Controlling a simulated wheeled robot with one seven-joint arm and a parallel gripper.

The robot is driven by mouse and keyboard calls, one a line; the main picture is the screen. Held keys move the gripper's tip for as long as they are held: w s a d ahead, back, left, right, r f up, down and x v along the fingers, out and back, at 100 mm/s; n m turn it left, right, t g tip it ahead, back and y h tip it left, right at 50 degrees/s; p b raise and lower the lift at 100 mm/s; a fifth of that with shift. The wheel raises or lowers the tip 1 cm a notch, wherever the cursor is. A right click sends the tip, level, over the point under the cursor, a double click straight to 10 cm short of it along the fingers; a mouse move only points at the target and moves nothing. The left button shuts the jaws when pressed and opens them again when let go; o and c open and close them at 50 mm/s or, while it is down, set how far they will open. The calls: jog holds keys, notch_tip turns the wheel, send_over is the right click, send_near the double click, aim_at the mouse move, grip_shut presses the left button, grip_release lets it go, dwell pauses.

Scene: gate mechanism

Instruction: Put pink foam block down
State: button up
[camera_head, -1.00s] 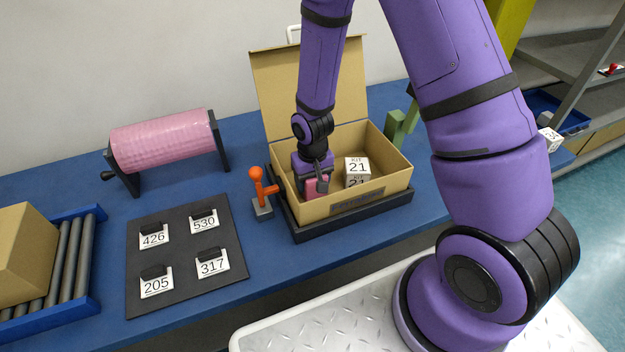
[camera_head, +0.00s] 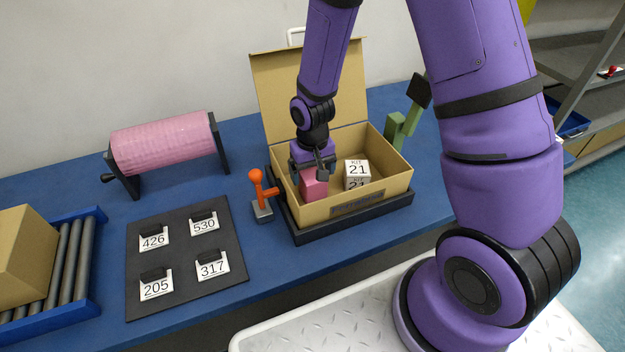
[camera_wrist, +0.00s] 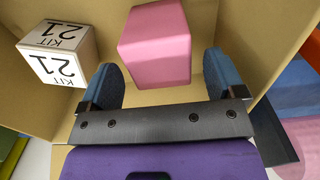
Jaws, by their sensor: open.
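The pink foam block (camera_head: 313,186) sits inside the open cardboard box (camera_head: 358,206), near its left wall. It also shows in the wrist view (camera_wrist: 156,44), just beyond my fingertips and between their lines. My gripper (camera_head: 318,167) is open above the block, its fingers (camera_wrist: 160,80) spread wide and apart from it. A white cube marked KIT 21 (camera_head: 357,174) stands in the box to the right of the block, with a gap between them. It shows at the left in the wrist view (camera_wrist: 58,52).
The box stands on a black tray (camera_head: 372,217) with its lid raised behind. An orange-handled lever (camera_head: 257,190) is close to the left. A green post (camera_head: 397,128) stands at the right. A numbered board (camera_head: 186,256) and pink roll (camera_head: 163,143) are farther left.

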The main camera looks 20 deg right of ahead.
notch_tip(320, 180, up, 9)
jog(key=shift+d+f, duration=0.1)
jog(key=shift+f, duration=0.1)
jog(key=s+d+r+t, duration=0.25)
jog(key=s+r, duration=0.45)
jog(key=r, duration=0.5)
jog(key=s+d+r+t, duration=0.2)
jog(key=s+d+r, duration=0.3)
jog(key=r, duration=0.7)
jog(key=s+r, duration=0.4)
jog(key=s, duration=0.5)
jog(key=shift+s+t, duration=0.15)
jog(key=shift+t, duration=0.2)
